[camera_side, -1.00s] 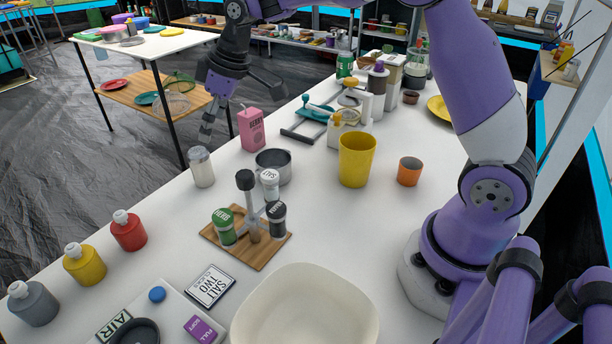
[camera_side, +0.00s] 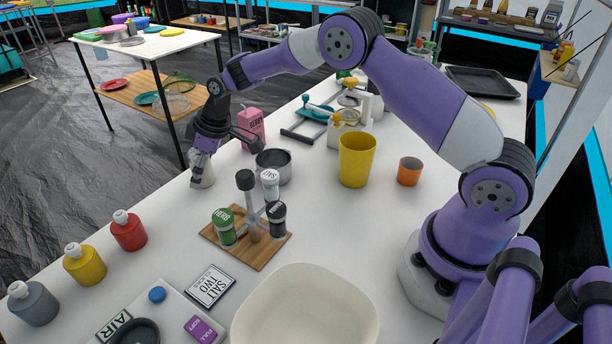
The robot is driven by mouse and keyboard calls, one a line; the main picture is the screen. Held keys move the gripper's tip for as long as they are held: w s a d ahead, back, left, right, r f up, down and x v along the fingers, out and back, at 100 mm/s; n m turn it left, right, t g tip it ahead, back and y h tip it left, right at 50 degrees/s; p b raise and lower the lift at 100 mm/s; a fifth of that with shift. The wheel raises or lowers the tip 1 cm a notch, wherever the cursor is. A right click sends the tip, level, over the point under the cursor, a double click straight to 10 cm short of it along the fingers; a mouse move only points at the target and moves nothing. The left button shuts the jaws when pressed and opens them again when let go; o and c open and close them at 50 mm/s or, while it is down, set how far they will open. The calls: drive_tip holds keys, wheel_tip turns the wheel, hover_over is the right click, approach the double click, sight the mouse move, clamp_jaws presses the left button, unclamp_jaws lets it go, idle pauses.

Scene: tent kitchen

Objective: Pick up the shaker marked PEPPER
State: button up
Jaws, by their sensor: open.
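A small rack with a wooden base (camera_side: 236,255) stands in the middle of the white table. It holds a green shaker marked HERB (camera_side: 224,228), a white shaker marked SALT (camera_side: 270,184) and a dark shaker (camera_side: 276,218) at its right. The dark shaker's small lettering is too unclear to read for certain; no other shaker on the rack could be the PEPPER one. My gripper (camera_side: 224,162) is open and empty, pointing down above the table, behind and left of the rack. It is apart from the shakers.
A glass jar (camera_side: 209,176) is partly hidden behind my gripper's finger. A metal pot (camera_side: 273,168) stands just behind the rack, a pink carton (camera_side: 251,124) farther back. A yellow cup (camera_side: 357,160) is at right, a large cream bowl (camera_side: 304,310) in front. Red, yellow and grey bottles line the left edge.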

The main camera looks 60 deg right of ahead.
drive_tip(key=c, duration=1.3)
drive_tip(key=shift+f, duration=0.1)
